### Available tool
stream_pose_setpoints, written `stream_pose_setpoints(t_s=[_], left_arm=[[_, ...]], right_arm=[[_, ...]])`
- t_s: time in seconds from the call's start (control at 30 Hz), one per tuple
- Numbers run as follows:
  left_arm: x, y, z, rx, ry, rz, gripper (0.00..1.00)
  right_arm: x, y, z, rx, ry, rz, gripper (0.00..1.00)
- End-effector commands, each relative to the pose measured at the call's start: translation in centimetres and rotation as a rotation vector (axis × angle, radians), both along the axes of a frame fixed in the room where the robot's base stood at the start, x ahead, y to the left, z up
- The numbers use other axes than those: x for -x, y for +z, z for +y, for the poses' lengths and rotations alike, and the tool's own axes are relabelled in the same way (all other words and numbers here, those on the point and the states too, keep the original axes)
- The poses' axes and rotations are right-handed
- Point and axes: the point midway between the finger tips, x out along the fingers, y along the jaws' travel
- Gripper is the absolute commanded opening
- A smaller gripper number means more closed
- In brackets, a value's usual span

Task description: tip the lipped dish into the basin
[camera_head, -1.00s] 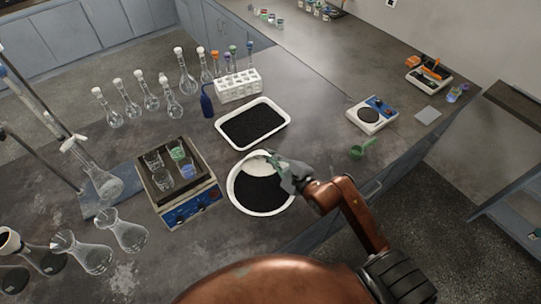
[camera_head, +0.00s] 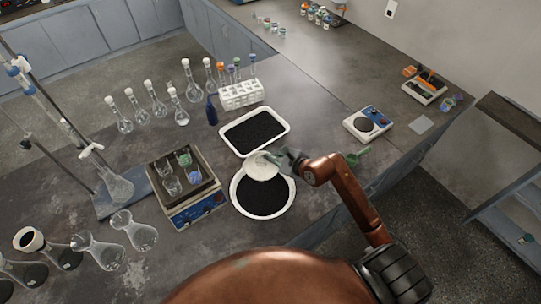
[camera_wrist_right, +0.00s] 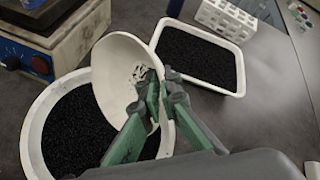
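The lipped dish (camera_head: 262,171) is a small white round bowl, held tilted above the back part of the basin. In the right wrist view the dish (camera_wrist_right: 116,72) shows its inside, nearly bare, with a few black grains near the fingers. My right gripper (camera_head: 277,157) is shut on the dish's rim; its green fingers (camera_wrist_right: 150,105) show close up. The basin (camera_head: 234,196) is a wide white round bowl with black granules across its bottom. It also shows in the right wrist view (camera_wrist_right: 29,148), partly hidden by the dish. My left gripper is out of view.
A white rectangular tray (camera_head: 222,139) of black granules stands just behind the basin. A hotplate-like box (camera_head: 197,208) with small beakers is to the left. Flasks and a tube rack (camera_head: 241,95) stand farther back.

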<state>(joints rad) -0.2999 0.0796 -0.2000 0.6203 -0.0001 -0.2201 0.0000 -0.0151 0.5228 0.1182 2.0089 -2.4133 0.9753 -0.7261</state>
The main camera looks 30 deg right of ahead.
Motion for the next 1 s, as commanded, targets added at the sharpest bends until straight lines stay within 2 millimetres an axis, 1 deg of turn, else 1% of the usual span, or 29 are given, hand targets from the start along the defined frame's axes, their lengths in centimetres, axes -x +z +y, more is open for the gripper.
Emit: stream_pose_setpoints(t_s=[0.3, 0.37, 0.47, 0.57, 0.67, 0.8, 1.0], left_arm=[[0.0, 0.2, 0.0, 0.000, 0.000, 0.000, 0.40], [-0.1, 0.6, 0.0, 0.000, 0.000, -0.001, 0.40], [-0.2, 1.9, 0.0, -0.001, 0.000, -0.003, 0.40], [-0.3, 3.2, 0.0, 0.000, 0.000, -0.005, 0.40], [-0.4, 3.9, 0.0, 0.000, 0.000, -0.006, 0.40], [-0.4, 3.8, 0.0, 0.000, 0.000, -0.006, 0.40], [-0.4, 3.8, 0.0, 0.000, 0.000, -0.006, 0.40]], right_arm=[[-0.1, -0.1, 0.0, -0.006, 0.001, 0.011, 0.00], [-0.3, 0.0, -0.1, -0.014, 0.001, 0.029, 0.00], [-0.8, 0.2, -0.4, -0.043, 0.000, 0.090, 0.00], [-1.7, 0.0, -0.8, -0.088, 0.000, 0.180, 0.00], [-2.4, -0.5, -1.2, -0.136, -0.002, 0.278, 0.00], [-2.8, -1.3, -1.4, -0.176, 0.000, 0.355, 0.00], [-2.8, -1.5, -1.4, -0.183, 0.001, 0.365, 0.00]])
